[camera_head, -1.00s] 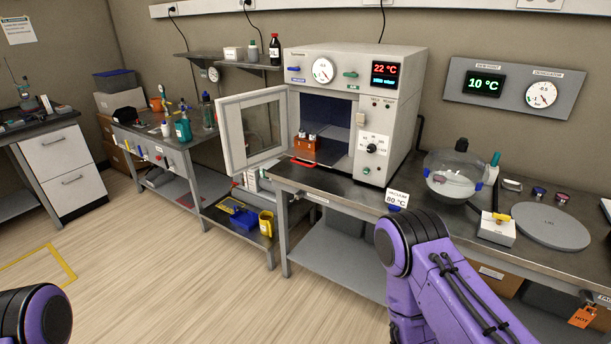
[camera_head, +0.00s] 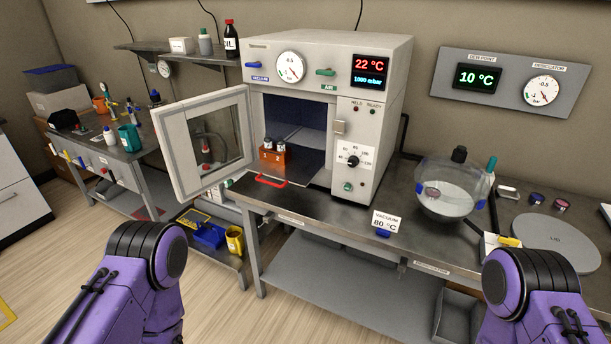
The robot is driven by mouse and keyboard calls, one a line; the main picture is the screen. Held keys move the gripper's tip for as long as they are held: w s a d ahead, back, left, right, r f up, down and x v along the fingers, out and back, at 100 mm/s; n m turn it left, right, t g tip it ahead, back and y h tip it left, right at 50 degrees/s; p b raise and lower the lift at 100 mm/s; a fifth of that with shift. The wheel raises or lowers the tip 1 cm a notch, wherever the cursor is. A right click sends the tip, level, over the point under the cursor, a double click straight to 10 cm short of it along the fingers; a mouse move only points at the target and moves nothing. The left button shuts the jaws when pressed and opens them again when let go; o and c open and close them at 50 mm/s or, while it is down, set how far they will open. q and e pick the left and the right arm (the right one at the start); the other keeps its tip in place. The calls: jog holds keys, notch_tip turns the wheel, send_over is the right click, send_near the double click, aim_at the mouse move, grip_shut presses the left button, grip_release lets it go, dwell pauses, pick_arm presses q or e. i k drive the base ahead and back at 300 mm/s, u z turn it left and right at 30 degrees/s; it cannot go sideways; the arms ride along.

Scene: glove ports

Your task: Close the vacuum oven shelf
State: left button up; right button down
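The vacuum oven (camera_head: 372,110) stands on the bench with its glass-windowed door (camera_head: 183,158) swung wide open to the left. Its shelf (camera_head: 293,172) sits low in the dark chamber, with a red handle (camera_head: 271,182) at its front, out past the opening. An orange block (camera_head: 273,160) holding vials stands on the shelf near the front. How far the shelf is pulled out is hard to tell. Only purple links of my two arms show at the bottom left and bottom right; both grippers are out of view.
A glass desiccator (camera_head: 446,190) and a grey lid (camera_head: 556,242) are on the bench to the right. A "VACUUM 80 °C" sign (camera_head: 387,222) stands near the front edge. The bench before the oven is mostly clear.

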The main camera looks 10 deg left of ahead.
aim_at(307, 162)
jog(key=z, duration=0.05)
jog(key=i, duration=0.8)
jog(key=u, duration=1)
jog(key=i, duration=0.55)
jog(key=u, duration=0.6)
